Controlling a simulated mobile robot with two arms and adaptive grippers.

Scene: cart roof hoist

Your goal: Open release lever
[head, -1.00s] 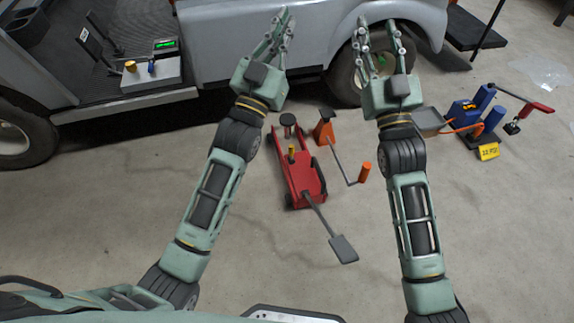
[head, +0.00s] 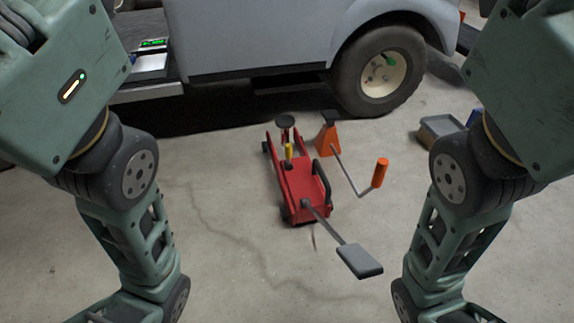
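A red floor jack (head: 303,182) stands on the concrete in the middle of the head view. It has a round dark saddle (head: 285,121), a short yellow-topped lever (head: 289,151), a black side handle (head: 322,182) and a bar ending in a grey pedal (head: 360,260). I cannot tell for sure which part is the release lever. Neither gripper touches the jack.
A grey vehicle (head: 260,40) with a wheel (head: 383,70) fills the back. The floor (head: 230,260) before the jack is clear.

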